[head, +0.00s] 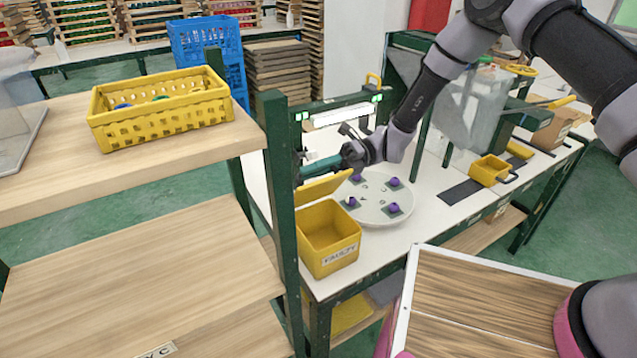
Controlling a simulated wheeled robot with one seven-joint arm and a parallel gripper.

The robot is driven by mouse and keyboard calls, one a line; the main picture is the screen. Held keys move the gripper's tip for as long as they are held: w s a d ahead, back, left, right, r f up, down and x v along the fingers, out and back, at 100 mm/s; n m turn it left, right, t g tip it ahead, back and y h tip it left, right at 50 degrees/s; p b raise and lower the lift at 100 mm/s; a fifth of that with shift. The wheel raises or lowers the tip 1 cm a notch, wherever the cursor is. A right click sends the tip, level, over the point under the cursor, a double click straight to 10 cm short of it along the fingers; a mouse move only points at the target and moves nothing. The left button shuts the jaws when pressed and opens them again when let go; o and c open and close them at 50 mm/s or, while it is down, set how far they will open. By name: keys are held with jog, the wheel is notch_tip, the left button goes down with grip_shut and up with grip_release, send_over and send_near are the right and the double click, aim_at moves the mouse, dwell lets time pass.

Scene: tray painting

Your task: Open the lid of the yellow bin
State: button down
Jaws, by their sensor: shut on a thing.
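The yellow bin (330,240), labelled FAULTY, stands at the near left corner of the white table. Its mouth shows open from above and its inside looks empty. Its yellow lid (322,188) is raised and tilted above the bin's far side. My gripper (335,163) is at the lid's upper edge, just behind it, and is shut on the lid. The fingertips and the exact grip are small and partly hidden, near a teal bar-like part and the green shelf post.
A round white tray (375,217) with several purple-topped pieces lies right of the bin. A green shelf post (281,200) stands close left. A yellow basket (160,110) is on the shelf. A smaller yellow bin (490,170) sits farther right. A wood-grained panel (480,300) is in front.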

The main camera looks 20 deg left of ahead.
jog(key=shift+w+a+r+m, duration=0.1)
jog(key=shift+w+a+m, duration=0.85)
jog(key=shift+a, duration=0.15)
jog(key=shift+w+a+m, duration=0.85)
jog(key=shift+a+m, duration=0.1)
jog(key=shift+a, duration=0.1)
jog(key=c, duration=0.9)
grip_release()
jog(key=v, duration=1)
jog(key=shift+w+d, duration=0.25)
jog(key=shift+w, duration=0.05)
jog(key=shift+s, duration=0.1)
